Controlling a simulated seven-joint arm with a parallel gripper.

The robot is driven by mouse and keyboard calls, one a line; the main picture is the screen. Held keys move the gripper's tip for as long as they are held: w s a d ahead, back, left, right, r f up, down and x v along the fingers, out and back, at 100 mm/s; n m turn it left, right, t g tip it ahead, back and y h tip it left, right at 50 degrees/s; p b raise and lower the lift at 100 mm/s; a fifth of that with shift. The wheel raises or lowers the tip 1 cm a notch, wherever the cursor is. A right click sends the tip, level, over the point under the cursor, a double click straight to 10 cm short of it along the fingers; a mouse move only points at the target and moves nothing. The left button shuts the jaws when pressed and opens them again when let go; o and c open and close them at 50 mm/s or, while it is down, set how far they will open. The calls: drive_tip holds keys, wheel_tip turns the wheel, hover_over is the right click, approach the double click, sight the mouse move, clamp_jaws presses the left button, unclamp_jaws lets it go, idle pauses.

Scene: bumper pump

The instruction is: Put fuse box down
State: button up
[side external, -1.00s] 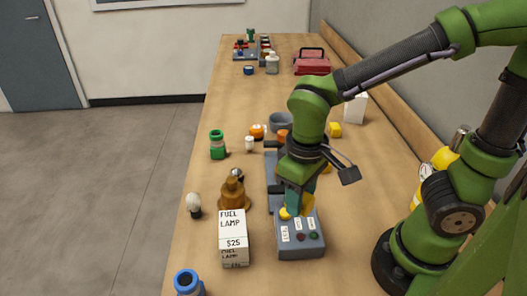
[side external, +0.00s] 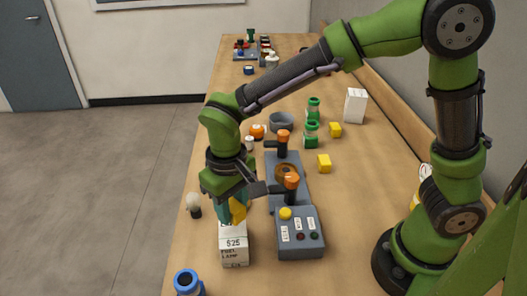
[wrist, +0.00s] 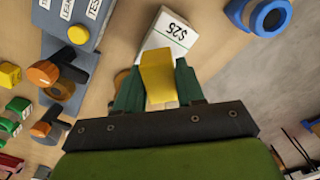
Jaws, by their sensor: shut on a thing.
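My gripper (side external: 236,207) is shut on a yellow box (side external: 239,212), which fits the fuse box. In the wrist view the yellow box (wrist: 158,78) sits between the teal fingers of my gripper (wrist: 160,92). The held box is at the white fuel lamp carton (side external: 235,245) and overlaps its upper end in the side view. The carton (wrist: 172,35) also lies just beyond the held box in the wrist view. I cannot tell the height of the held box above the table or whether it touches the carton.
A grey control box (side external: 299,236) with a yellow button stands right of the carton, by a grey fixture with orange-topped handles (side external: 291,181). A blue jar (side external: 187,283) and bulb (side external: 194,204) are near the left edge.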

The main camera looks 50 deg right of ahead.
drive_tip(key=shift+w+a+f, duration=0.15)
drive_tip(key=shift+w+f, duration=0.05)
drive_tip(key=shift+f, duration=1.6)
drive_tip(key=o, duration=1)
drive_tip(key=shift+f, duration=0.15)
drive_tip(key=shift+o, duration=0.2)
